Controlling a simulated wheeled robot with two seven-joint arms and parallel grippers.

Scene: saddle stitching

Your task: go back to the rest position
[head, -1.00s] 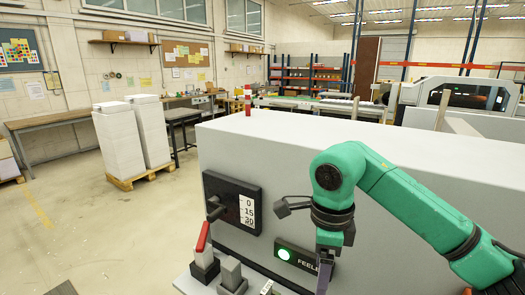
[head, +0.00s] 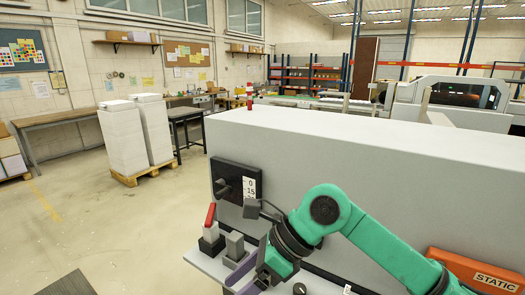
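My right arm, green with dark joint bands, comes in from the right across the front of the machine. Its gripper (head: 246,279) points down at the bottom edge, low in front of the machine, with purple-grey finger parts partly showing. I cannot tell whether it is open or shut, and I see nothing in it. My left gripper is not in view. The long pale grey machine (head: 400,165) carries a black dial panel (head: 228,176) with a knob and a number scale. A red-handled lever (head: 210,216) stands left of the gripper, apart from it.
A grey block (head: 235,245) sits beside the lever, close to my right gripper. An orange box marked STATIC (head: 477,272) is at the lower right, near my arm. Paper stacks (head: 124,140) stand on a pallet. The floor at left (head: 90,220) is mostly clear.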

